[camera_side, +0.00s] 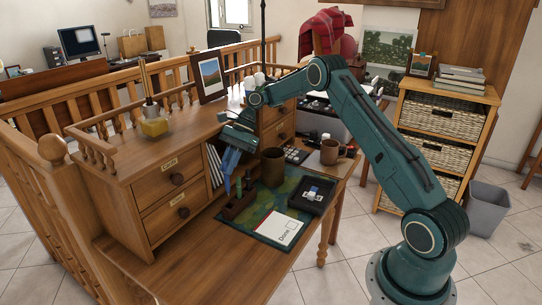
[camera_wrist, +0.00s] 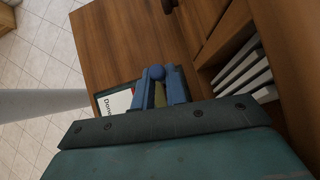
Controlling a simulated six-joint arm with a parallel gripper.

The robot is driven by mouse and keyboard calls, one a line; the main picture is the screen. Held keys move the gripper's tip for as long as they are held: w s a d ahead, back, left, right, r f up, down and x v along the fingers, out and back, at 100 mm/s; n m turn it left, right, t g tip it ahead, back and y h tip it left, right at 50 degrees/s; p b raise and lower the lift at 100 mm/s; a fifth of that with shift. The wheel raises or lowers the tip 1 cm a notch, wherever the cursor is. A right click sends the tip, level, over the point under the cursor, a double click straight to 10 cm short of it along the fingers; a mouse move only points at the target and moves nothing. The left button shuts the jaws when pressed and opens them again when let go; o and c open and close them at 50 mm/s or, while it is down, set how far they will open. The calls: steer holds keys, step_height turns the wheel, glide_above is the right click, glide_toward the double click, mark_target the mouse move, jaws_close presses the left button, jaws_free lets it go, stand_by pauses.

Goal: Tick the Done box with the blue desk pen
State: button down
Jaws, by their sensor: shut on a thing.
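The white card marked "Done" (camera_side: 281,229) lies on the dark green patterned mat (camera_side: 262,238), with a small box outline by the word. Part of the card shows in the wrist view (camera_wrist: 113,102). My gripper (camera_side: 229,170) points down above the left end of the mat, away from the card. A dark brown stand (camera_side: 238,206) sits just below the gripper.
A black tray (camera_side: 311,197) with small items sits right of the stand. A dark cup (camera_side: 272,167) and a brown mug (camera_side: 331,152) stand behind. Drawers (camera_side: 172,192) and upright files (camera_side: 214,166) are close left of the gripper. The desk front (camera_side: 190,262) is clear.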

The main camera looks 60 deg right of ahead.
steer(key=shift+s, duration=0.1)
stand_by(0.5)
steer(key=s+d+f+m, duration=0.1)
steer(key=s+d, duration=0.3)
steer(key=s, duration=0.4)
steer(key=s+d+f+m+y, duration=0.1)
steer(key=s+d, duration=0.3)
steer(key=s, duration=0.5)
steer(key=shift+s+f+m+y, duration=0.2)
steer(key=shift+m+y, duration=0.1)
steer(key=shift+m, duration=0.3)
steer(key=shift+d+f, duration=0.1)
steer(key=shift+f, duration=2.25)
steer(key=shift+f, duration=0.6)
stand_by(0.3)
steer(key=shift+r, duration=0.1)
